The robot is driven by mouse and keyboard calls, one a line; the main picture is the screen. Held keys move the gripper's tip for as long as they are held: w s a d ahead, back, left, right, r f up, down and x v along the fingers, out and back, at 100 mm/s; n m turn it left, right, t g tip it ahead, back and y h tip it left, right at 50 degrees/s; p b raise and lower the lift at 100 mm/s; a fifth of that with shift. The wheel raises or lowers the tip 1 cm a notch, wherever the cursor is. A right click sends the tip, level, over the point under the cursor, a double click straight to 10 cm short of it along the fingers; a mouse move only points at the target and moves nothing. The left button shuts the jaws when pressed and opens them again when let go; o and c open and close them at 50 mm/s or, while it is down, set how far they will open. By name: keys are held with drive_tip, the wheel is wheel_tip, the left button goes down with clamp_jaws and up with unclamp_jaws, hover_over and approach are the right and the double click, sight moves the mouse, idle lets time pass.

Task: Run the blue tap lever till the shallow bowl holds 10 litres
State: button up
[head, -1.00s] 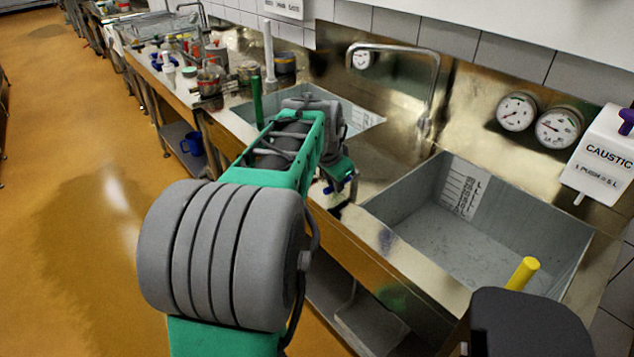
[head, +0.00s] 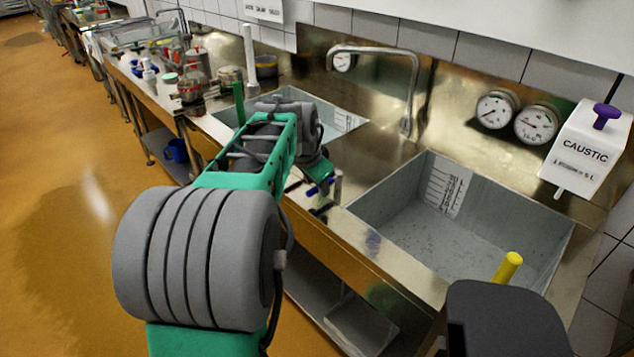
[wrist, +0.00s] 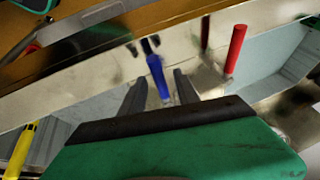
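The blue tap lever (wrist: 157,75) stands between my gripper's two dark fingers in the wrist view. My gripper (wrist: 160,77) is open around it, and I cannot tell whether a finger touches it. In the head view the blue lever (head: 322,187) shows at the sink's front edge beside my wrist. Two grey basins have litre scales inside: the right basin (head: 395,215) and the left basin (head: 345,120), partly hidden by my arm. I cannot tell which is the shallow bowl. No clear water level shows in the right one. An arched spout (head: 375,50) rises between them.
A red lever (wrist: 236,48) and a yellow lever (wrist: 22,150) flank the blue one. Two round gauges (head: 495,110) and a white caustic dispenser (head: 585,150) with a purple knob are on the back wall. Jars and bottles (head: 190,80) crowd the bench at far left.

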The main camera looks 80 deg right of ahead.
drive_tip(key=v, duration=0.7)
drive_tip(key=shift+a+r, duration=0.15)
drive_tip(key=shift+r, duration=0.2)
drive_tip(key=shift+w, duration=0.15)
idle(0.6)
